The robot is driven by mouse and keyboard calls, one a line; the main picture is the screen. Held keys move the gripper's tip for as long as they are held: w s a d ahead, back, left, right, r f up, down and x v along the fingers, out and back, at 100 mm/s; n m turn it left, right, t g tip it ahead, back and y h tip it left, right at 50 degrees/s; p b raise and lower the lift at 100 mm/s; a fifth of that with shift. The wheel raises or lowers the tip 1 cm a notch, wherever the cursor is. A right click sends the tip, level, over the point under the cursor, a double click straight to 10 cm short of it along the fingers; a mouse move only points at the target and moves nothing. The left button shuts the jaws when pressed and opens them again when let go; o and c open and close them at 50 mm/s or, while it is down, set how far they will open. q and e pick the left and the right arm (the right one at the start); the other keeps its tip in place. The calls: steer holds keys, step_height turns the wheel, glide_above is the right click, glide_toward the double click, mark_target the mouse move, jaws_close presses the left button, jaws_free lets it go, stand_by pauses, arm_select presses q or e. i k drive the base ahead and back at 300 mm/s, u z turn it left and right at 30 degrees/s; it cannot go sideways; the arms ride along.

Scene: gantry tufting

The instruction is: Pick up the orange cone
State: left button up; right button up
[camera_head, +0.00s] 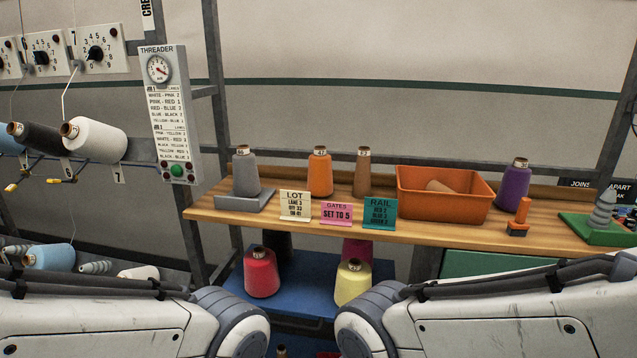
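The orange cone (320,176) is a yarn cone standing upright on the wooden shelf (400,220), with a pale numbered top. It stands between a grey cone (245,173) on a grey tray to its left and a slim brown cone (362,174) to its right. It is apart from both. Small sign cards stand in front, near its base. My two arms show at the bottom left and bottom right, below the shelf. Neither gripper is in view, and nothing is seen touching the orange cone.
An orange bin (440,200) with a brown cone inside and a purple cone (514,186) stand to the right. Red (260,272) and yellow (353,284) cones stand lower. A threader panel (170,115) hangs left.

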mark_target(320, 184)
steer(key=u, duration=0.4)
steer(key=i, duration=0.8)
steer(key=u, duration=0.3)
